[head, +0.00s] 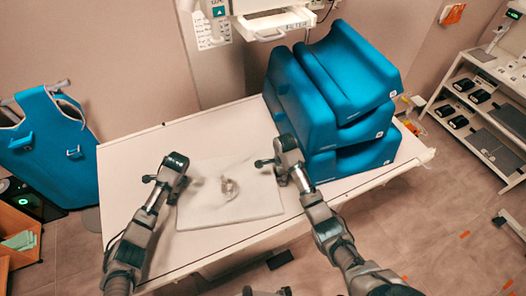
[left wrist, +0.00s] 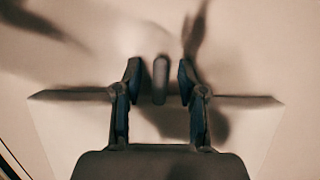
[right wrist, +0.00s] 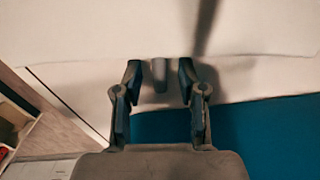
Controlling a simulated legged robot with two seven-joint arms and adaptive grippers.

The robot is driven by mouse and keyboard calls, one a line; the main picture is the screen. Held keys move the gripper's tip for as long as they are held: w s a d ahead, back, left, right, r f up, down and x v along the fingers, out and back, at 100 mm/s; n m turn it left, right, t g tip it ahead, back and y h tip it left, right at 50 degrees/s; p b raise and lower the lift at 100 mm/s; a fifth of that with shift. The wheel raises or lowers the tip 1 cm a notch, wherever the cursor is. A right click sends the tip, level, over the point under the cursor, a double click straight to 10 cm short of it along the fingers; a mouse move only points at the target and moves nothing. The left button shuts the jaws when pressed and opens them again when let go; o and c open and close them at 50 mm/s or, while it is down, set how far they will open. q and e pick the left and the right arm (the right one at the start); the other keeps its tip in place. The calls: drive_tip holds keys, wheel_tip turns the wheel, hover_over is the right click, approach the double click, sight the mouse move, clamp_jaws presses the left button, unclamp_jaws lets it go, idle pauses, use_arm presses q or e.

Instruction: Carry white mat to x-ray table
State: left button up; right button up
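The white mat (head: 210,213) lies flat on the white x-ray table (head: 122,165), with a greyish patch near its middle. My left gripper (head: 172,195) is at the mat's left edge and my right gripper (head: 281,180) is at its right edge. In the left wrist view my left gripper (left wrist: 160,75) has its fingers apart over a pale, shadowed surface. In the right wrist view my right gripper (right wrist: 160,75) also has its fingers apart near the mat's edge. I cannot tell whether either gripper touches the mat.
Stacked blue foam blocks (head: 300,103) stand on the table close to my right gripper. White equipment (head: 270,22) hangs above the back edge. A blue apron (head: 45,155) hangs at the left and a shelf unit (head: 470,95) stands at the right. The table's left end is clear.

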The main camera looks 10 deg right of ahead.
drive_tip(key=shift+r, duration=0.2)
drive_tip(key=r, duration=0.7)
drive_tip(key=shift+w+r, duration=0.25)
drive_tip(key=shift+w, duration=0.05)
drive_tip(key=shift+s+d+r, duration=0.1)
drive_tip(key=shift+s+r, duration=0.15)
drive_tip(key=shift+r, duration=0.3)
use_arm(q)
drive_tip(key=v, duration=1.2)
use_arm(e)
wheel_tip(320, 180, up, 3)
drive_tip(key=shift+f, duration=0.1)
use_arm(q)
drive_tip(key=shift+f, duration=0.1)
